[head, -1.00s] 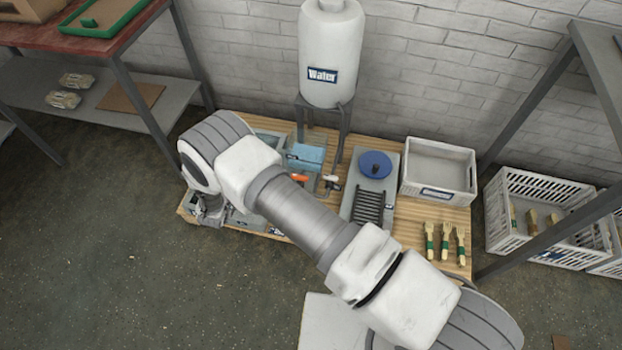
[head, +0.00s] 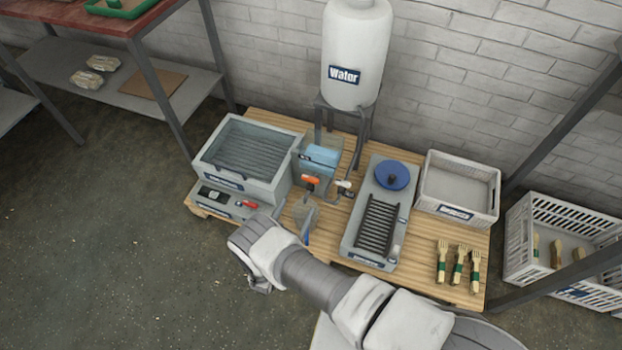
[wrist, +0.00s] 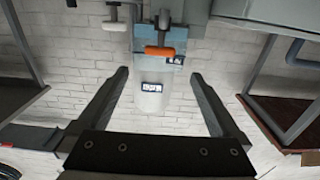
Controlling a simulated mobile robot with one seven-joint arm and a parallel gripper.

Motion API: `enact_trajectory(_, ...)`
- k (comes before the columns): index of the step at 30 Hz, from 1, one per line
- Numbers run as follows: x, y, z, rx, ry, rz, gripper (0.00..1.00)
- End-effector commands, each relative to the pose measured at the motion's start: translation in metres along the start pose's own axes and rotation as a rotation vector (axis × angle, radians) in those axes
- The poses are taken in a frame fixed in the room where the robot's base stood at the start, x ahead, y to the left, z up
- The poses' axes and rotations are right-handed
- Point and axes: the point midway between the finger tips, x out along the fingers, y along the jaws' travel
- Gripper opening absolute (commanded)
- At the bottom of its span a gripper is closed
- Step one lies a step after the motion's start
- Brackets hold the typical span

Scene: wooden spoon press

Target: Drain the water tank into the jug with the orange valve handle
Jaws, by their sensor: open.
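The orange valve handle (head: 311,179) is on the front of a small tank of light blue water (head: 319,158), beneath the big white tank labelled "Water" (head: 356,42). A clear jug (head: 304,213) stands below and in front of the handle, partly hidden by my arm. In the wrist view, which looks upside down, the orange handle (wrist: 160,51) lies crosswise beyond my fingertips, roughly between their lines. My gripper (wrist: 160,75) is open, with nothing between its fingers. In the head view it is mostly hidden by my wrist, in front of the bench.
A white-tipped handle (head: 344,185) is right of the orange one. A grey press (head: 278,165) stands left. Wooden forks (head: 458,267) lie at the front right. Floor is open left.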

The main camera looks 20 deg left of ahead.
Motion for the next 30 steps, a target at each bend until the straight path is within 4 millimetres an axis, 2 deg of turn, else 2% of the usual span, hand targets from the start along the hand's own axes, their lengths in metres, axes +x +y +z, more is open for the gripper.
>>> enact_trajectory(1,0.013,0.001,0.0,0.001,0.002,0.002,1.0)
enact_trajectory(9,0.072,0.001,0.001,0.001,0.001,0.001,1.0)
enact_trajectory(15,0.107,0.0,0.001,0.002,0.001,0.0,1.0)
enact_trajectory(21,0.125,0.0,0.001,0.001,0.0,0.0,1.0)
enact_trajectory(30,0.128,0.0,0.0,0.0,-0.001,-0.001,1.0)
